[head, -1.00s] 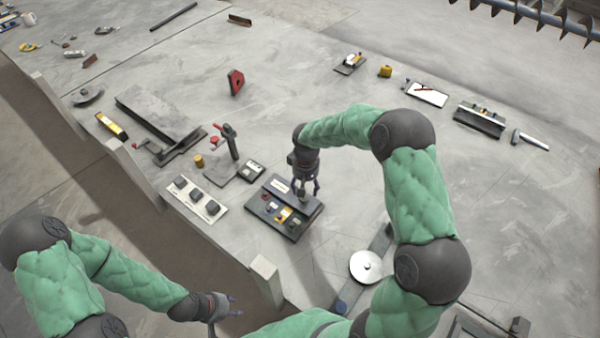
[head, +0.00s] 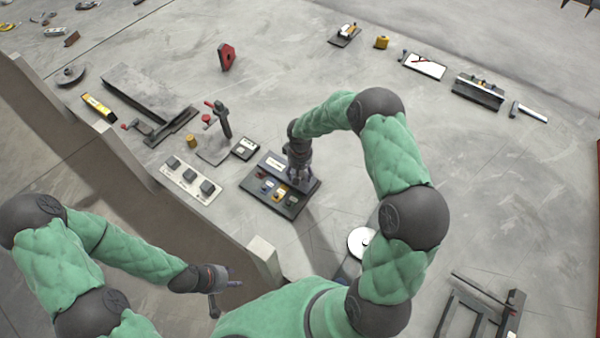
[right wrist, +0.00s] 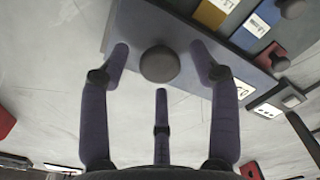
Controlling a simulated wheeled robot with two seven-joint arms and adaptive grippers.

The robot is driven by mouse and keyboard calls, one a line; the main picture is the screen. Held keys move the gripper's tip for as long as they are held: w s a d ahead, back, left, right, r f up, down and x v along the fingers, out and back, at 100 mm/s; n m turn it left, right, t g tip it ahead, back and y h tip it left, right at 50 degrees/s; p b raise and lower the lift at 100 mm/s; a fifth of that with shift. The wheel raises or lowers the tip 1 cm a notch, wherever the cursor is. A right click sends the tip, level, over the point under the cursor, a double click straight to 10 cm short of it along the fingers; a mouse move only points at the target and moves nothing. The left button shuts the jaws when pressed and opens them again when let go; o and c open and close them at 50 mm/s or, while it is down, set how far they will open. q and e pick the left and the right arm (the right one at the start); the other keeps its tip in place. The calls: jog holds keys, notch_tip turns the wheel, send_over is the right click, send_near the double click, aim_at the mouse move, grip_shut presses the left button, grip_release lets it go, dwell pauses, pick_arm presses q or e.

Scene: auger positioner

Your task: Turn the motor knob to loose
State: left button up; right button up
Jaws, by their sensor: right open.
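A dark control panel (head: 270,203) lies on the grey floor surface in the middle of the head view, with several small knobs and coloured labels too small to read. My right gripper (head: 300,182) is over its right end, pointing down. In the right wrist view a dark round knob (right wrist: 160,65) sits between its open, spread fingers, with a gap on each side. I cannot tell whether this is the motor knob or how deep the fingertips are. My left gripper (head: 232,282) is at the lower left, empty, fingers apart, away from the panel.
A white plate with grey switches (head: 190,182) and a small dark box (head: 245,149) lie left of the panel. A red-handled lever stand (head: 220,122) stands behind them. Floor right of the panel is mostly clear.

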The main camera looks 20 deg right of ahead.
jog(key=shift+f, duration=0.15)
jog(key=c, duration=1.1)
